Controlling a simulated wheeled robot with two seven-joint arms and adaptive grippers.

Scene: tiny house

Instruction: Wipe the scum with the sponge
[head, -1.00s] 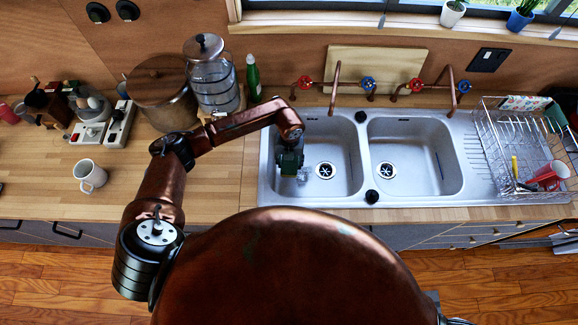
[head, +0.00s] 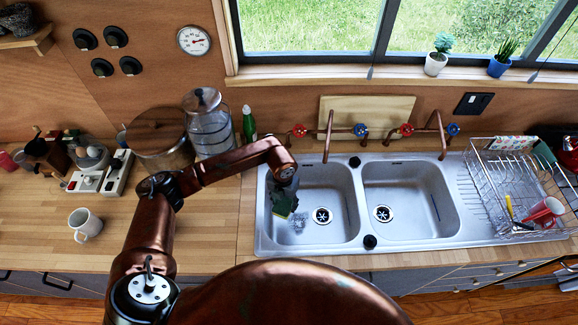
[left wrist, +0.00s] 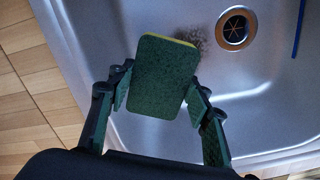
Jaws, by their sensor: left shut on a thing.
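My left gripper (head: 284,188) is shut on the sponge (head: 283,207), over the left part of the left sink basin (head: 336,186). In the left wrist view the sponge (left wrist: 165,75) is a green block with a yellow edge, held between the two fingers of the gripper (left wrist: 160,95). The scum (head: 299,222) is a dark speckled patch on the basin floor, left of the drain. In the left wrist view the scum (left wrist: 192,38) shows just past the sponge's far edge, partly hidden. I cannot tell whether the sponge touches the basin. My right gripper is out of view.
Red-handled and blue-handled taps (head: 361,131) stand behind the basins. A glass jar (head: 211,125) and green bottle (head: 249,123) stand behind my left arm. A white mug (head: 85,224) is on the left counter.

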